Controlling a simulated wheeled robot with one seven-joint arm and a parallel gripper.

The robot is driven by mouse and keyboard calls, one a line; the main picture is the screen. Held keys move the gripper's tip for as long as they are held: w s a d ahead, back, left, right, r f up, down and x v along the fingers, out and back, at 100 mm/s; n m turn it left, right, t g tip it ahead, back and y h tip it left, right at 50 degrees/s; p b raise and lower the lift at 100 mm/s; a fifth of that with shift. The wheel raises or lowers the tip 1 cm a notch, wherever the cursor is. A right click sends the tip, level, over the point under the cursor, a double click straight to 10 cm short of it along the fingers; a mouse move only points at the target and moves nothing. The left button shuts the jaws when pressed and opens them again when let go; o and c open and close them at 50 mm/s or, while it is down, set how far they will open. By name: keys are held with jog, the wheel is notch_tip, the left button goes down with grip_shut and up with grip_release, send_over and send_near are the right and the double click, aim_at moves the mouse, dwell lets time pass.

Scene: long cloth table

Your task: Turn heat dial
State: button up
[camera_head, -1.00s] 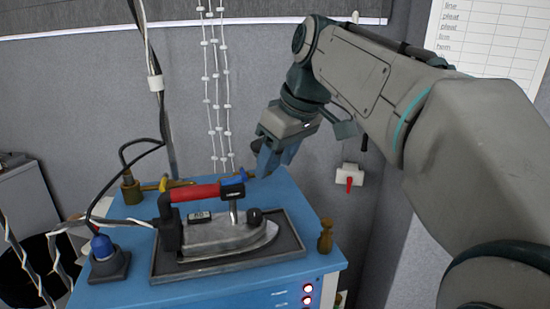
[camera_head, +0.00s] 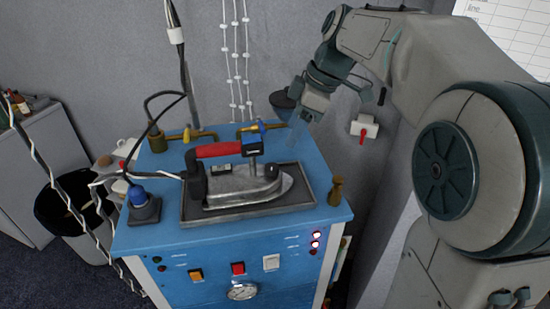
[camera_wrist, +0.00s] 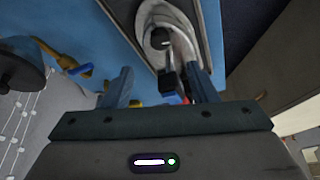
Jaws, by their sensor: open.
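A grey iron (camera_head: 245,188) with a red handle (camera_head: 218,150) rests on a dark tray (camera_head: 197,218) on top of the blue machine. A round black knob (camera_head: 271,171) sits near the iron's pointed end; I take it for the heat dial. It also shows in the wrist view (camera_wrist: 160,38), beyond my fingers. My gripper (camera_head: 294,132) is open and empty, behind and above the knob, fingers pointing down. In the wrist view, my two fingers (camera_wrist: 162,80) stand apart, with the iron's dark handle post between them in the picture. The knob is clear of both fingers.
Brass pipes with yellow and blue valves (camera_head: 256,127) run along the machine's back edge, near my gripper. A brass post (camera_head: 336,191) stands at the right front corner. A blue-topped plug (camera_head: 140,200) with cables is at left. The machine's front (camera_head: 215,268) carries buttons and a gauge.

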aim_at(273, 167)
jog(key=p+x, duration=0.1)
jog(key=x, duration=0.9)
jog(key=shift+a+f, duration=0.2)
jog(key=shift+f, duration=0.1)
jog(key=c, duration=1)
